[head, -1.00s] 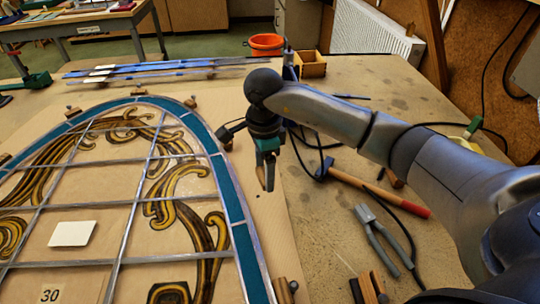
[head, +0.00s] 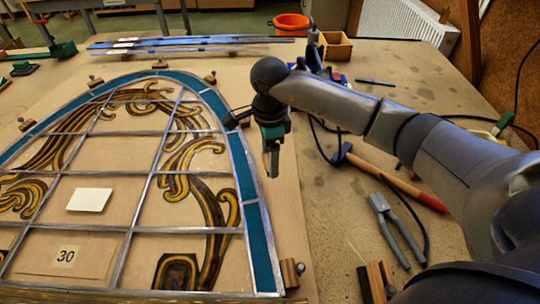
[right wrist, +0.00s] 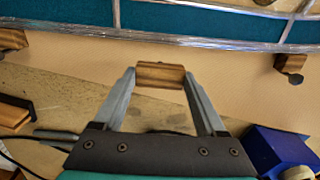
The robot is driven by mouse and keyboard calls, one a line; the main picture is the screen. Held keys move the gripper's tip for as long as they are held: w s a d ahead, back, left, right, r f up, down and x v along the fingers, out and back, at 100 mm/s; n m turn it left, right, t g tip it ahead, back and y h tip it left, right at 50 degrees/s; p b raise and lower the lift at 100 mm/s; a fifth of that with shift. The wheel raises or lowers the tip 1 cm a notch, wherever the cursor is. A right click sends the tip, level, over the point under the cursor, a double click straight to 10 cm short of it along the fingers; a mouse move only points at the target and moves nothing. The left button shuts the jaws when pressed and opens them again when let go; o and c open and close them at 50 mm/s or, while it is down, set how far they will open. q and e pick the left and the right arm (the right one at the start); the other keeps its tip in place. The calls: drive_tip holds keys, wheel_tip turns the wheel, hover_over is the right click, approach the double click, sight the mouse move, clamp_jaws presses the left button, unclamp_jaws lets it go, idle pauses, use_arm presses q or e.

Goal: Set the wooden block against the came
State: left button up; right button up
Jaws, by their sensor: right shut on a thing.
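My right gripper (head: 271,172) points down just outside the right edge of the leaded panel (head: 113,183). In the right wrist view, its two fingers (right wrist: 160,80) are shut on a small wooden block (right wrist: 160,75). The block is hard to make out in the head view. The grey outer lead came (right wrist: 150,35) runs along the panel's teal border, beyond the block. A strip of bare board shows between block and came, so they look apart. My left gripper is not in view.
Wooden blocks with dark fixings (right wrist: 289,67) stand around the panel's edge. To the right lie a hammer (head: 395,182), pliers (head: 395,228) and another wooden block (head: 376,282). A blue object (right wrist: 275,150) shows low in the right wrist view.

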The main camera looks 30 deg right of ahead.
sight(263, 178)
drive_tip(key=shift+f+b, duration=1.65)
drive_tip(key=shift+f, duration=0.45)
drive_tip(key=shift+w+a+r, duration=0.15)
drive_tip(key=shift+a, duration=0.45)
drive_tip(key=shift+a, duration=0.25)
drive_tip(key=o, duration=1.3)
drive_tip(key=shift+c, duration=0.2)
wheel_tip(263, 178, up, 15)
drive_tip(key=shift+p, duration=0.4)
